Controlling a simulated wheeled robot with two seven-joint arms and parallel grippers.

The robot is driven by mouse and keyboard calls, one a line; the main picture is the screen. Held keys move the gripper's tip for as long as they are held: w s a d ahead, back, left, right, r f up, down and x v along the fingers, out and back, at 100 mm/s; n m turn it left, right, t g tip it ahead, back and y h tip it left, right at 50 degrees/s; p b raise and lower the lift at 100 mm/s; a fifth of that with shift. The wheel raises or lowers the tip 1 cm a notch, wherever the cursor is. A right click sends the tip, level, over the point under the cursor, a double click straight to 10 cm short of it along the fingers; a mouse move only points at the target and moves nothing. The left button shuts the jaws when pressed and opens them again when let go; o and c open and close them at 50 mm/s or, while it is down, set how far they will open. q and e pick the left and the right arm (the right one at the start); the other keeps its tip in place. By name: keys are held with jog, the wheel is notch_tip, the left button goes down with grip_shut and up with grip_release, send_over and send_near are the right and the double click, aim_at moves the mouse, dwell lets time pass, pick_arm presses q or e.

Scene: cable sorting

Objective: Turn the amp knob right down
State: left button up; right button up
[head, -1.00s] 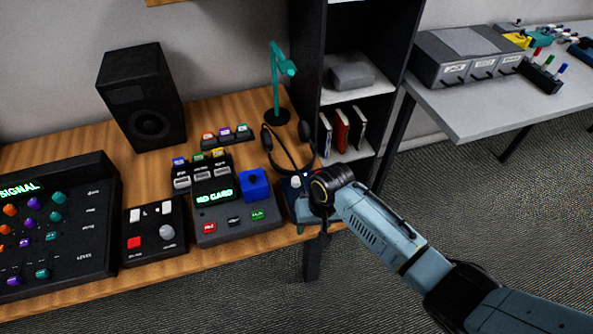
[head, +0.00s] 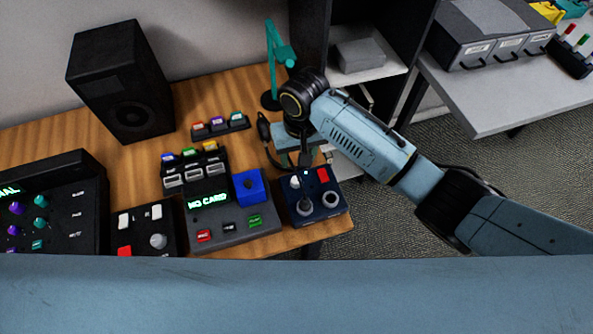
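A small dark blue box (head: 318,214), which looks like the amp, sits at the right front of the wooden desk. Its top has a grey knob (head: 305,205), a pale knob (head: 295,182), a round ring-like socket (head: 330,198), a red switch (head: 323,175) and a small green light. Which knob sets the level cannot be told. My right gripper (head: 300,166) hangs pointing down just behind and above the box, apart from the grey knob. Its fingers are small and partly hidden, so its opening is unclear. My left gripper is out of view.
A card reader box (head: 235,225) with a blue block (head: 249,187) stands just left of the amp. Headphones (head: 264,128) lie behind, partly hidden by my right arm. A teal lamp (head: 276,62) and shelf (head: 372,62) stand behind. A blue-grey surface of mine fills the bottom.

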send_over(296, 180)
jog(key=f, duration=0.4)
jog(key=shift+d+f+b, duration=0.15)
jog(key=shift+d+b, duration=0.05)
jog(key=shift+b, duration=0.15)
notch_tip(296, 180, down, 5)
jog(key=shift+a+f+b, duration=0.15)
jog(key=shift+f+b, duration=0.05)
jog(key=shift+b, duration=0.4)
jog(key=shift+w+f, duration=0.1)
jog(key=shift+f, duration=0.35)
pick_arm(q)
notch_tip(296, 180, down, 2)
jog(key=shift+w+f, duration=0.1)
pick_arm(e)
jog(key=shift+c, duration=1)
jog(key=c, duration=0.8)
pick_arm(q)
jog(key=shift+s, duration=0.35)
